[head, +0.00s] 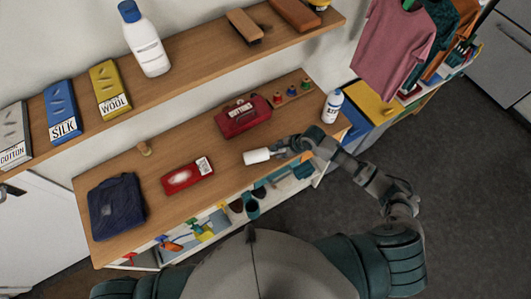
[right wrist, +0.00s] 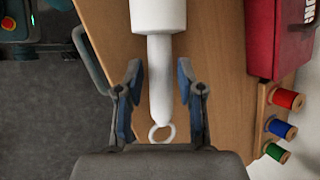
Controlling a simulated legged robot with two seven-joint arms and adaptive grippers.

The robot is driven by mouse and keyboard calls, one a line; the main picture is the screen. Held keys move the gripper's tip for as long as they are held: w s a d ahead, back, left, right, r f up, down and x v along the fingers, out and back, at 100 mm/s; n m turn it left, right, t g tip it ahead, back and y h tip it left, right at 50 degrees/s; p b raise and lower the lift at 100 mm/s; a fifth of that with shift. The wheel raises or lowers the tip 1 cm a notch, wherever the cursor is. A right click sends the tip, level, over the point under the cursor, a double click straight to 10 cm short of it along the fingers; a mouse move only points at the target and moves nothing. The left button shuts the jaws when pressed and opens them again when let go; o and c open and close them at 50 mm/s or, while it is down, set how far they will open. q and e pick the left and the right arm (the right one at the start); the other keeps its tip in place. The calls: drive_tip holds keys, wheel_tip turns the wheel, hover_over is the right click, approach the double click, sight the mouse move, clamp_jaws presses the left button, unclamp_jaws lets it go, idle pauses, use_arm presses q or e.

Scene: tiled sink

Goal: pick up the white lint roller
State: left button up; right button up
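The white lint roller (head: 257,156) lies on the wooden counter near its front edge, in front of the red box. In the right wrist view its handle (right wrist: 160,85) runs between my fingers, with the ring at its end toward my palm and the thick roller part at the top. My right gripper (right wrist: 160,82) is open around the handle, with a visible gap on both sides. It also shows in the head view (head: 283,150), at the right end of the roller. My left gripper is not in view.
On the counter are a red box (head: 243,117), a red package (head: 187,176), folded dark cloth (head: 116,207), thread spools (head: 291,91) and a white bottle (head: 332,106). A shelf (head: 190,70) with boxes and a bottle hangs above.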

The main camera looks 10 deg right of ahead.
drive_tip(key=shift+w+a+f, duration=0.15)
drive_tip(key=shift+f, duration=0.2)
drive_tip(key=shift+a, duration=0.3)
drive_tip(key=shift+c, duration=1)
drive_tip(key=shift+a+r, duration=0.1)
drive_tip(key=shift+a, duration=0.1)
clamp_jaws()
drive_tip(key=shift+d, duration=0.15)
